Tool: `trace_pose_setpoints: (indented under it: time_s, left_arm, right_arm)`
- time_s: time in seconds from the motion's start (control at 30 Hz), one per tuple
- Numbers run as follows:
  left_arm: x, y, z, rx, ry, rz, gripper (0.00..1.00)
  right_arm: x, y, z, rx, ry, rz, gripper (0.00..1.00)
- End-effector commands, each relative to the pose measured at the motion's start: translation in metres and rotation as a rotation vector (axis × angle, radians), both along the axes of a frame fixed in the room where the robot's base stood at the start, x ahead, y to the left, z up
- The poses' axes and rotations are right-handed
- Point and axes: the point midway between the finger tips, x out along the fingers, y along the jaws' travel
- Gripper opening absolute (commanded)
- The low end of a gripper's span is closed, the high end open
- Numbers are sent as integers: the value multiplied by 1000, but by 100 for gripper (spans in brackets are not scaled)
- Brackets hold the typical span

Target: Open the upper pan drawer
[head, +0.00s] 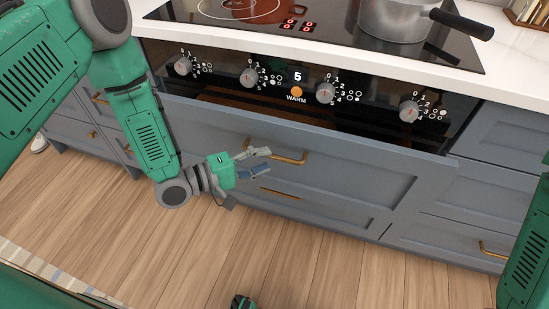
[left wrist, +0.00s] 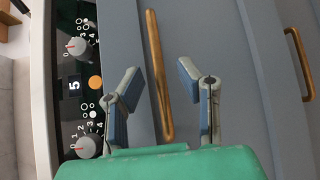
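The upper pan drawer (head: 345,185) is a wide grey-blue front below the black control panel. Its top edge stands out in front of the neighbouring fronts, so it looks partly open; how far I cannot tell. Its brass bar handle (head: 290,159) also shows in the left wrist view (left wrist: 158,75). My left gripper (head: 267,161) is open and empty at the handle. In the left wrist view its two fingers (left wrist: 160,78) are on either side of the bar, with gaps to it.
A lower handle (head: 280,194) shows beneath the upper drawer. Knobs (head: 325,93) line the control panel above. A steel pan (head: 392,20) and a red-brown pot (head: 262,8) stand on the hob. Drawers (head: 480,190) flank the right.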

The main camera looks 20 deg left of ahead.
Motion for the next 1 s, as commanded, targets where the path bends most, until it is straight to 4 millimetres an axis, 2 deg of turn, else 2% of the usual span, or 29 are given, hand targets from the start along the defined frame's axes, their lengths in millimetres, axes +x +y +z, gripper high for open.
trace_pose_setpoints:
  time_s: [0.2, 0.57, 0.6, 0.67, 0.7, 1.0]
  left_arm:
    - [18, -20, -4, 0, -1, -1, 31]
    - [23, -25, -4, -1, 0, 1, 31]
    - [22, -25, -4, -1, -1, 1, 28]
    - [22, -25, -4, -1, -1, 1, 6]
    - [22, -25, -4, -1, -1, 1, 0]
    - [22, -24, -5, 0, 1, 1, 0]
  right_arm:
    - [0, 0, -6, 0, 0, 0, 40]
    - [0, 0, -6, 0, 0, 0, 40]
    - [0, 0, -6, 0, 0, 0, 40]
    - [0, 0, -6, 0, 0, 0, 40]
    - [0, 0, -6, 0, 0, 0, 40]
    - [0, 0, -6, 0, 0, 0, 40]
